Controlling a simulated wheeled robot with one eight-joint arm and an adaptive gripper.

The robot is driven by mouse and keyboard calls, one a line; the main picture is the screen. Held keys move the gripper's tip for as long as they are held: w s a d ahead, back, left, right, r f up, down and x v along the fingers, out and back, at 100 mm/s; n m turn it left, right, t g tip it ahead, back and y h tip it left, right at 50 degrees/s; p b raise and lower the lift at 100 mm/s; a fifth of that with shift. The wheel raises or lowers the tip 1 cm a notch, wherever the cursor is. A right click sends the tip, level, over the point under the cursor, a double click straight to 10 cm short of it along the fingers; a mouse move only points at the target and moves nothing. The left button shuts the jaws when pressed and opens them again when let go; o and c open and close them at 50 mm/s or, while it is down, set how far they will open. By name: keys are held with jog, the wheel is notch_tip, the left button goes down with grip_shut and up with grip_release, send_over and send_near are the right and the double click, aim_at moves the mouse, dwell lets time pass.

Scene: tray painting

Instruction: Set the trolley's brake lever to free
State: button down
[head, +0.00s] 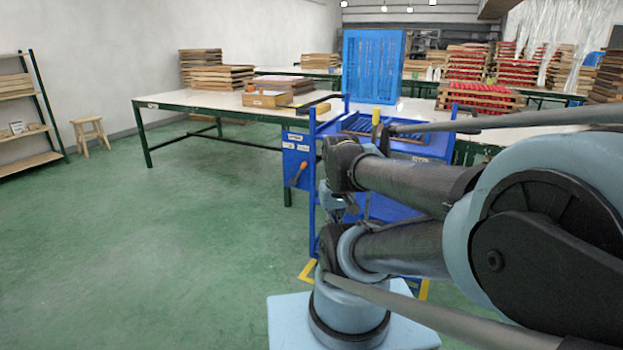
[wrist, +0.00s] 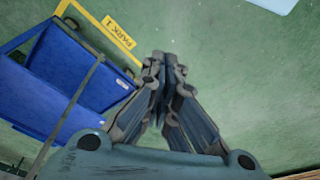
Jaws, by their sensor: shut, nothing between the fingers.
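The blue trolley (head: 312,215) stands ahead, partly hidden behind my arm in the head view. Its blue bins also show at the left of the wrist view (wrist: 60,85). The brake lever (head: 301,168) has an orange grip and sits on the trolley's blue side panel, with its grip tilted up and to the right. Small pale labels (head: 291,137) are on the panel above it, too small to read. My gripper (wrist: 162,60) is shut and empty, over green floor beside the trolley in the wrist view. The lever is not clear in that view.
A yellow floor marking reading PARK 1 (wrist: 118,32) lies by the trolley. A long table (head: 185,98) with wooden frames and a box stands behind. A tall blue rack (head: 372,65) is at the back. The green floor at left is clear, with a stool (head: 90,130) by the wall.

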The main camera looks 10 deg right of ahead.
jog(key=shift+s, duration=0.1)
jog(key=w+r+m+t+y, duration=0.1)
jog(key=w+r+m+y, duration=0.15)
jog(key=w+m, duration=0.7)
jog(key=w+r+m+t+y, duration=0.15)
jog(key=w+m+y, duration=0.3)
jog(key=w, duration=1.05)
jog(key=w+d+f+m+t+y, duration=0.2)
jog(key=w+d+f+m, duration=0.3)
jog(key=w+d+m, duration=0.2)
jog(key=w+d+f+m+t+y, duration=0.1)
jog(key=w+d+f+m+t, duration=0.2)
jog(key=w+d+f+m, duration=0.3)
jog(key=w+d+m, duration=0.1)
jog(key=w+d, duration=0.1)
jog(key=d, duration=0.3)
jog(key=shift+w+t+y, duration=0.3)
jog(key=shift+t+y, duration=0.05)
jog(key=shift+y, duration=0.05)
